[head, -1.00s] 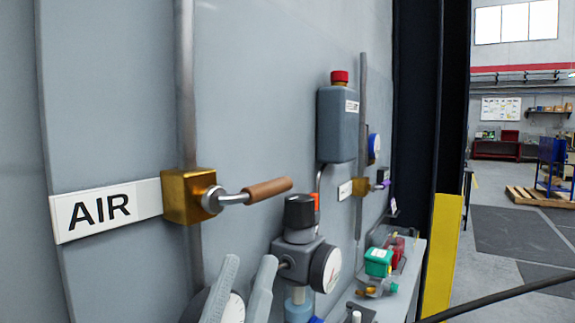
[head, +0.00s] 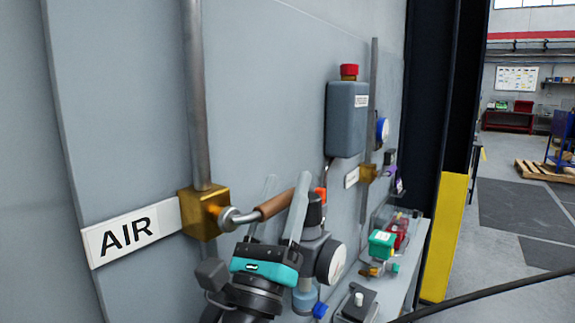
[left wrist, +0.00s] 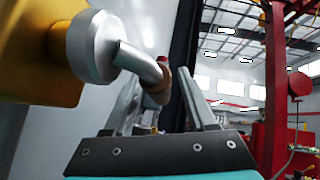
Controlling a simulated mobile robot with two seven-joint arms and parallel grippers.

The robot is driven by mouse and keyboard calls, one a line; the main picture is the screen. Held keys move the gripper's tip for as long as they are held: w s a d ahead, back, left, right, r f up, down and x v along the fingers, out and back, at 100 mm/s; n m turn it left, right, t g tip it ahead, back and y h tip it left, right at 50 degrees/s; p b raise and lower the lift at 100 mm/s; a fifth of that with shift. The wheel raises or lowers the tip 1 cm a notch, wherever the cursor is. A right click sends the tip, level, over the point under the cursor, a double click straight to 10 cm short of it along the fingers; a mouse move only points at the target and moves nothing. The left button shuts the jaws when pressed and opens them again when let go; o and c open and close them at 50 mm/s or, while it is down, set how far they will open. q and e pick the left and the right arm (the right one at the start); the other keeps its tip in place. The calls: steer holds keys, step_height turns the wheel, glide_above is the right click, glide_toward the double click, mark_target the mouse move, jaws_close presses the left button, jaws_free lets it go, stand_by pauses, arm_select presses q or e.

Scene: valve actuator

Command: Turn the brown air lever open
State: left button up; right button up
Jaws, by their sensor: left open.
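The brown air lever (head: 276,204) sticks out to the right from a brass valve block (head: 203,212) on the grey panel, beside the white AIR label (head: 132,234). My left gripper (head: 287,180) has come up from below and is open. Its two fingers stand on either side of the lever's brown handle, one behind it and one in front. The left wrist view shows the metal lever stem (left wrist: 138,62) reaching in between the fingers (left wrist: 160,82), with the brown end partly hidden. I cannot tell whether either finger touches the handle. My right gripper is not in view.
A vertical pipe (head: 197,95) runs above the valve. A gauge and regulator (head: 328,260) stand close to the right of my left gripper. A shelf holds a green part (head: 382,243). A dark cable (head: 490,288) crosses the lower right.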

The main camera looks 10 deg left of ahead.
arm_select(q)
steer(key=shift+x, duration=0.8)
jaws_close()
stand_by(1.0)
